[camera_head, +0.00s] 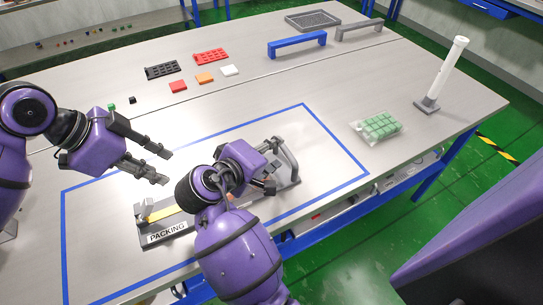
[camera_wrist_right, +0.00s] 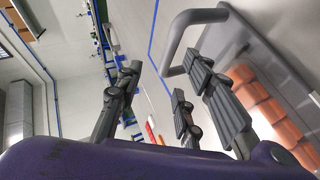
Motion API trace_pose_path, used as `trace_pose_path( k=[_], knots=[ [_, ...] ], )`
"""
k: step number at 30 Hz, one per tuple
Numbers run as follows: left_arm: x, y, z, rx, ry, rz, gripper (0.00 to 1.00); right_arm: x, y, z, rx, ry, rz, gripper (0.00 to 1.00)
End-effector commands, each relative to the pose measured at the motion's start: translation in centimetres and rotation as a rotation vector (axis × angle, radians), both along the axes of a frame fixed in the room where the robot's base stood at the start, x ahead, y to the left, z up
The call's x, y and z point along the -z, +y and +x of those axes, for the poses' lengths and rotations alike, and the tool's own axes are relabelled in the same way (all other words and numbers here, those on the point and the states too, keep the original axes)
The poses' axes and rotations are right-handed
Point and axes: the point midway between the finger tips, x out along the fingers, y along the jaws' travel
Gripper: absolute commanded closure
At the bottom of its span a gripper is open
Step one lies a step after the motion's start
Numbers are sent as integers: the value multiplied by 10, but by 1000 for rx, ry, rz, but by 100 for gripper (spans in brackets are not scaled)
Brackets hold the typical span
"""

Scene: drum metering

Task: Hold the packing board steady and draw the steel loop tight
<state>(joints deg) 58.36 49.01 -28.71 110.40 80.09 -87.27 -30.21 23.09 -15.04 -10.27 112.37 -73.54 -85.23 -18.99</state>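The grey packing board (camera_head: 147,239) with its white PACKING label lies inside the blue outline. A yellow strip shows at its left part, and my right arm hides its middle. The steel loop (camera_head: 291,157) stands at the board's right end. It shows in the right wrist view (camera_wrist_right: 178,38) as a bent grey bar just beyond the fingertips. My right gripper (camera_head: 272,172) is over the board's right part, close to the loop; its fingers are apart in the wrist view (camera_wrist_right: 165,82) with nothing clearly between them. My left gripper (camera_head: 165,167) is open and empty, above and left of the board.
Orange blocks (camera_wrist_right: 262,105) lie in the board, beside the right fingers. A bag of green blocks (camera_head: 378,127) and a white post (camera_head: 443,70) stand right. Blue (camera_head: 297,43) and grey (camera_head: 358,29) handles, trays and small blocks are farther back. The table's front edge is close.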

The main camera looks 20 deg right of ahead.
Motion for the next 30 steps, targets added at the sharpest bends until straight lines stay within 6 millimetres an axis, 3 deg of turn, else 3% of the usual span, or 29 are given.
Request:
trace_pose_path(
  k=[6,21,30],
  knots=[
    [0,0,0,0,0,0,69,6,0,-15,66,36,57,65],
    [0,0,0,0,0,0,69,40,-50,11,67,35,56,65],
    [0,0,0,0,0,0,69,44,-56,14,66,35,57,65]
  ],
)
